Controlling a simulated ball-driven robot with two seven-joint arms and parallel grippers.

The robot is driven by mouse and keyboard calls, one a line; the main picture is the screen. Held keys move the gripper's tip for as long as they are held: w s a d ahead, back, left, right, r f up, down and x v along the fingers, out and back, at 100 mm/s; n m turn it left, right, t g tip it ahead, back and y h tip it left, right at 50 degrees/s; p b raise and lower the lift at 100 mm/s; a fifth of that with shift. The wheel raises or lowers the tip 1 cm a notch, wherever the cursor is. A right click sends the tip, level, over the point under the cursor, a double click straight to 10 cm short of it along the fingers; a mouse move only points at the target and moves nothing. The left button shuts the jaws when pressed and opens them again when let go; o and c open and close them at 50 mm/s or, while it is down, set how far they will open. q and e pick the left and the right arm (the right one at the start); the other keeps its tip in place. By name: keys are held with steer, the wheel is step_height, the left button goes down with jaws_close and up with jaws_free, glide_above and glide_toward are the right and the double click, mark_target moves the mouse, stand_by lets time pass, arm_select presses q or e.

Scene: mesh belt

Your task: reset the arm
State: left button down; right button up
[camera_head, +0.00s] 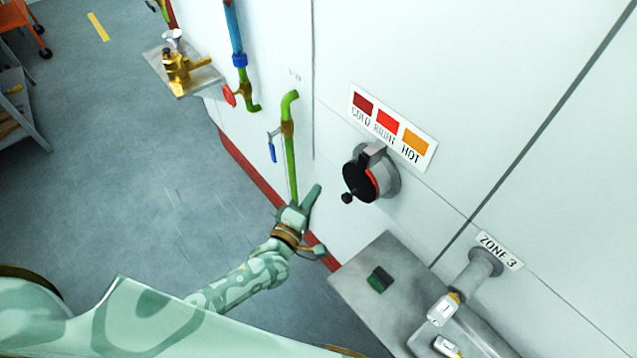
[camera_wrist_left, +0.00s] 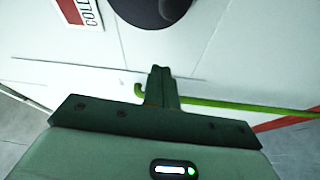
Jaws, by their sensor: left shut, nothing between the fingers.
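My left arm (camera_head: 245,285) reaches in from the lower left in the head view. Its gripper (camera_head: 312,197) is beside the wall panel, left of and below a black round knob (camera_head: 362,180) and apart from it. In the left wrist view the gripper's dark green fingers (camera_wrist_left: 161,80) are together with nothing between them. The knob (camera_wrist_left: 160,8) shows at the top of that view, beyond the fingertips. My right gripper is not in view.
A sign (camera_head: 393,127) reading COLD, RIGHT, HOT is above the knob. Green pipe (camera_head: 290,150) with a blue-handled valve runs close behind the gripper. A grey ledge (camera_head: 375,255) holds a small dark green block (camera_head: 379,279). Open floor (camera_head: 130,150) lies left.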

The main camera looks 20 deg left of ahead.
arm_select(q)
steer(key=d+v, duration=0.1)
steer(key=v, duration=0.5)
steer(key=s+a+f+m+g+b, duration=0.15)
steer(key=s+f+m+g, duration=0.4)
steer(key=f, duration=0.65)
steer(key=s+a+f+m+g+b, duration=0.1)
steer(key=s+a+f+m+g, duration=0.2)
steer(key=s+f+m, duration=0.55)
steer(key=s+a+f+m+g+y+b, duration=0.1)
steer(key=s+a+f+m+g+b, duration=0.1)
steer(key=s+f, duration=0.9)
steer(key=s+a+f+m+g+y+b, duration=0.2)
steer(key=s+f+g+b, duration=0.3)
steer(key=s+f, duration=0.6)
steer(key=s+g, duration=0.2)
steer(key=shift+s+a+f+y, duration=0.2)
steer(key=shift+s+f+y, duration=0.1)
steer(key=shift+s+f, duration=0.1)
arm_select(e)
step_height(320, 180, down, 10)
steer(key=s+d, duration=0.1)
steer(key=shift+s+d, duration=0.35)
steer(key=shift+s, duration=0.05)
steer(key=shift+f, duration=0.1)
